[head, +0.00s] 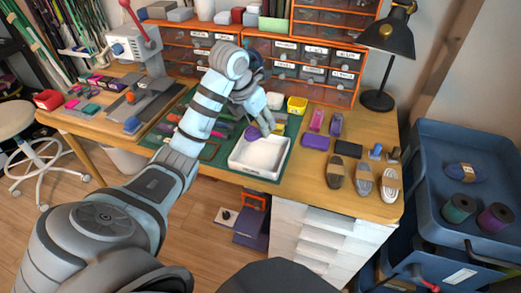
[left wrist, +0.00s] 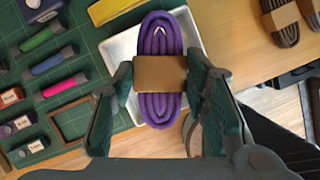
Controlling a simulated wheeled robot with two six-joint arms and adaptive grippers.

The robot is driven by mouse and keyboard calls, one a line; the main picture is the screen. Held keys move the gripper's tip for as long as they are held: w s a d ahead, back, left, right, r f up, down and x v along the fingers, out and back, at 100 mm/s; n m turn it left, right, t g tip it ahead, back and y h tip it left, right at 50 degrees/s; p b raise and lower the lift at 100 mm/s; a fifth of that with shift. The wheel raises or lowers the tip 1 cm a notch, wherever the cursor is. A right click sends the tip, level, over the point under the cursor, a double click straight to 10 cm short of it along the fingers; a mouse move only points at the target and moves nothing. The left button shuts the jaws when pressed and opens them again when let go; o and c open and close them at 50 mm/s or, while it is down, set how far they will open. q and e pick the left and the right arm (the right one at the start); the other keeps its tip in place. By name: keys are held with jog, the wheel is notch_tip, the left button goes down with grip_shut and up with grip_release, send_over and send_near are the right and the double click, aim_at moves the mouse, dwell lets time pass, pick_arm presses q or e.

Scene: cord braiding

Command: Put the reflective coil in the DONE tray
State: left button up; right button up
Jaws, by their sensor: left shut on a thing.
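A purple coil (head: 251,133) with a brown paper band (left wrist: 160,74) is between the fingers of my left gripper (head: 261,129). In the left wrist view the fingers (left wrist: 159,72) press on the band from both sides. The white tray (head: 238,163) lies on the green mat, below the held coil; its rim shows behind the coil in the left wrist view (left wrist: 123,47). I cannot read a label on the tray. Three banded coils lie on the table to the right: a dark one (head: 336,173), a grey one (head: 363,183) and a pale one (head: 390,186). My right gripper is out of view.
Purple and pink items (head: 316,122) lie right of the tray. A yellow box (head: 297,105) stands behind it. Drawer cabinets (head: 312,70) and a black lamp (head: 384,60) stand at the back. A blue cart (head: 430,150) at the right holds spools (head: 459,207).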

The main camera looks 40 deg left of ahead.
pick_arm(q)
notch_tip(320, 180, down, 6)
jog(key=b, duration=0.3)
notch_tip(320, 180, down, 2)
jog(key=shift+b, duration=1.15)
notch_tip(320, 180, down, 2)
jog(key=shift+r, duration=0.1)
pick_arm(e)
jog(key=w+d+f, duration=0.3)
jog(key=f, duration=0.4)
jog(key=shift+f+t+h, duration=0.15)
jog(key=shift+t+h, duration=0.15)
